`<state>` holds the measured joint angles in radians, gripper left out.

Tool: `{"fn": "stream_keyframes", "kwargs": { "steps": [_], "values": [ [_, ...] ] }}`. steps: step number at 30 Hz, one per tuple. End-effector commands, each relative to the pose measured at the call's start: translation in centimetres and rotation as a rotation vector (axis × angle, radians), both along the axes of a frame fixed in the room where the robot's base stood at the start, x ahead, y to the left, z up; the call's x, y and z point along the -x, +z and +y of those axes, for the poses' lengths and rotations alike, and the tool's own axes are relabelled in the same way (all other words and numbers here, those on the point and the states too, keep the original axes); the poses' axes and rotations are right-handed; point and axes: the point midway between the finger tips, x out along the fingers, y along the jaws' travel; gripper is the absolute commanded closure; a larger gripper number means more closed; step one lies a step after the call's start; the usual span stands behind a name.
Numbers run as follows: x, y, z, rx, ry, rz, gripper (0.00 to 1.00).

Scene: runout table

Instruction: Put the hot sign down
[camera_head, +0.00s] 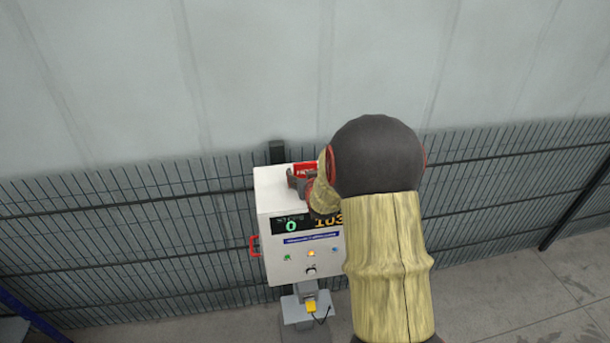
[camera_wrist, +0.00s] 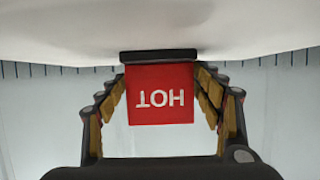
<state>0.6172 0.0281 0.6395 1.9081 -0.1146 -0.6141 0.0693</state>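The hot sign (camera_wrist: 160,108) is a red plate with white letters "HOT", upside down in the wrist view, on a dark flat base (camera_wrist: 158,55).
The cabinet front has a display (camera_head: 291,225) reading 0, with another partly hidden, and several small lights or knobs. A red handle (camera_head: 254,246) is on its left side. A dark mesh fence (camera_head: 130,240) stands behind. A yellow item (camera_head: 310,306) sits below the cabinet.

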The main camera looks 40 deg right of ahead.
Motion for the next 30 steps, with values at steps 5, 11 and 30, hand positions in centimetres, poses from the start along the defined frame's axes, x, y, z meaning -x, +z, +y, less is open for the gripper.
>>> {"fn": "stream_keyframes", "kwargs": {
  "steps": [5,11,30],
  "values": [
    [0.0,0.0,0.0,0.000,0.000,0.000,0.22],
    [0.0,0.0,0.0,0.000,0.000,0.000,0.22],
    [4.9,2.6,2.9,0.002,-0.001,-0.002,0.22]
  ]
}}
